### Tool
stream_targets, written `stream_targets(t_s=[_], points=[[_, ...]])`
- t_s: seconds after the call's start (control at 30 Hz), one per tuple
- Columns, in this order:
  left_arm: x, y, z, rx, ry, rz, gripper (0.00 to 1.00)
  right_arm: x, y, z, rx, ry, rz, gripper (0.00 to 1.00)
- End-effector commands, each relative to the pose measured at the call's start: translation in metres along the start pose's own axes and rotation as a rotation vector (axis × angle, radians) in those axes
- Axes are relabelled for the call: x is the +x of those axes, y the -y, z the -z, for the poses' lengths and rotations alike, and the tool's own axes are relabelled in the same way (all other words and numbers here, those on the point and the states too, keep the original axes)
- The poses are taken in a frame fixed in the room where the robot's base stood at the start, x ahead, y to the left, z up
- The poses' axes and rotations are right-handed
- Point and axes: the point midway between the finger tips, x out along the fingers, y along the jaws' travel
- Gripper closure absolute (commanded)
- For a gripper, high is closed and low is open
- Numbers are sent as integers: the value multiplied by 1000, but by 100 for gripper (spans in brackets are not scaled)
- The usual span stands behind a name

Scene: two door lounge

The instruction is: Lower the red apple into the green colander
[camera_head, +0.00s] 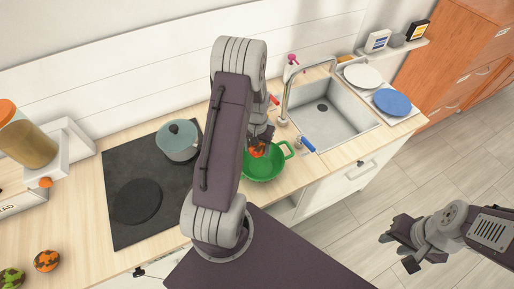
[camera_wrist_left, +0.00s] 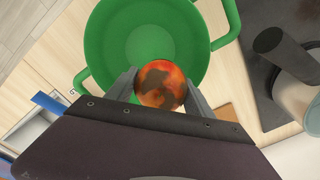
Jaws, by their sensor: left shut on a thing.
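The red apple (camera_head: 257,149), mottled red-orange with dark patches, is held between the fingers of my left gripper (camera_head: 262,138). In the wrist view the left gripper (camera_wrist_left: 162,88) is shut on the apple (camera_wrist_left: 160,84). The green colander (camera_head: 266,173) stands on the wooden counter right of the hob, partly hidden by my left arm. In the wrist view the apple overlaps the edge of the colander (camera_wrist_left: 140,30); its exact height over the bowl is hard to tell. My right gripper (camera_head: 405,247) is open and empty over the floor at the right.
A sink (camera_head: 325,110) with a tap lies behind and right of the colander. A blue-handled item (camera_head: 307,144) lies between them. A grey pot (camera_head: 179,140) stands on the dark hob (camera_head: 135,200). Mottled fruit (camera_head: 46,261) lies at the front left.

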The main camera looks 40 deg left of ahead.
Motion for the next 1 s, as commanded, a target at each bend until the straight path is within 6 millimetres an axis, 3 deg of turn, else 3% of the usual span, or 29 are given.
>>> stream_targets(t_s=[0.97, 1.0], points=[[10, 0, 0, 0, 0, 0, 86, 7, 0, -1, 0, 0, 0, 64], [10, 0, 0, 0, 0, 0, 34, 7, 0, -1, 0, 0, 0, 64]])
